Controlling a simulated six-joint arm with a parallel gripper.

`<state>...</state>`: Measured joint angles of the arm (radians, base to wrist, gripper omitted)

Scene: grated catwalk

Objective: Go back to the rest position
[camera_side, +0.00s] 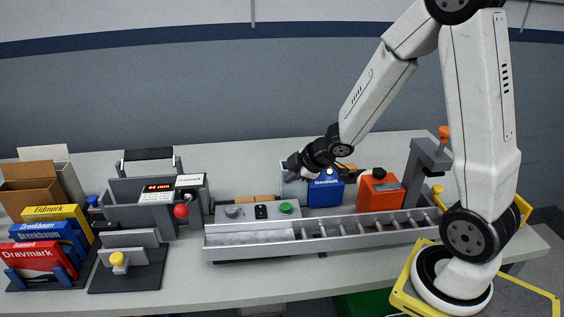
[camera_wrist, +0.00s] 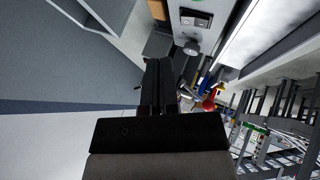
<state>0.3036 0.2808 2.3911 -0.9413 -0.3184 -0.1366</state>
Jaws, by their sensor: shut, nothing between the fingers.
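My gripper (camera_side: 292,168) is at the end of my arm, above the back middle of the bench, and points to the left. It is just left of and above a blue box (camera_side: 325,192); I cannot tell whether they touch. In the wrist view its dark fingers (camera_wrist: 158,68) are together with nothing between them. My arm is bent, reaching from its base at the right over the bench.
A control box with a green button (camera_side: 286,207) and a roller track (camera_side: 375,226) lie in front. A machine with a red knob (camera_side: 181,211) and several upright boxes (camera_side: 45,261) stand left.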

